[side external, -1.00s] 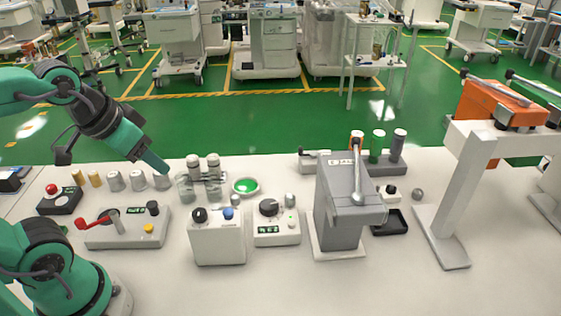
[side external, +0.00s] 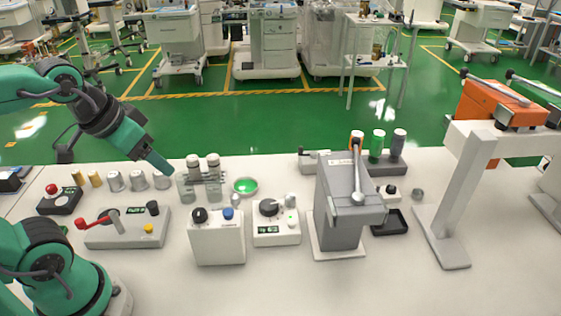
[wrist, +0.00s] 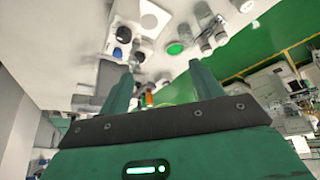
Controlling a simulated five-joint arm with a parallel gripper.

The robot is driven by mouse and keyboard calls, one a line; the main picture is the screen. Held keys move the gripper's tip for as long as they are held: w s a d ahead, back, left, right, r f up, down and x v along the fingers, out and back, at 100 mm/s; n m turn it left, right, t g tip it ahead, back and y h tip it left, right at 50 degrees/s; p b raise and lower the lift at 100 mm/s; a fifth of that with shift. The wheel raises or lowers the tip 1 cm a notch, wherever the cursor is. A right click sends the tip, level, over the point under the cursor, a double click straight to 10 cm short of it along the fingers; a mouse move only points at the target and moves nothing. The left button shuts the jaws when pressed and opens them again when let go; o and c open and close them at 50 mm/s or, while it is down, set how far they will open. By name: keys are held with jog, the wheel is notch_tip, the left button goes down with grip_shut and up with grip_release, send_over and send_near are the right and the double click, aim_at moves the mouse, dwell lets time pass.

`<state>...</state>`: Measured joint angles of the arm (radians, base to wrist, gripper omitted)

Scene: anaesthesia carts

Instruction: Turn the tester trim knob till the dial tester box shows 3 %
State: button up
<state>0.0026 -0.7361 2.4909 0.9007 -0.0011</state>
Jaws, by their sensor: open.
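The dial tester box (side external: 277,238) looks to be the low white box right of centre in the side view. It has a black knob (side external: 269,207), which I take as the trim knob, and a small lit green display (side external: 268,230) whose figure is too small to read. My gripper (side external: 166,168) is left of the box and above the table's back part, apart from the knob. Its fingers are spread and empty in the wrist view (wrist: 162,70).
A taller white box (side external: 217,245) with black and blue knobs stands just left of the tester. Glass-like jars (side external: 204,180) and a green dish (side external: 245,186) are behind. A grey lever stand (side external: 340,215) rises at right. The front table is clear.

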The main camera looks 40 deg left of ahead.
jog(key=w, duration=0.1)
jog(key=m+g, duration=0.1)
jog(key=g, duration=0.4)
send_over(268, 204)
jog(key=f, duration=1.1)
jog(key=shift+s+a+f, duration=0.15)
jog(key=shift+s+f, duration=0.15)
jog(key=shift+w+d+f+g, duration=0.2)
jog(key=shift+f+g, duration=0.1)
jog(key=shift+f, duration=0.1)
jog(key=shift+f, duration=0.1)
jog(key=shift+f, duration=3.8)
jog(key=shift+c, duration=0.3)
jog(key=c, duration=0.9)
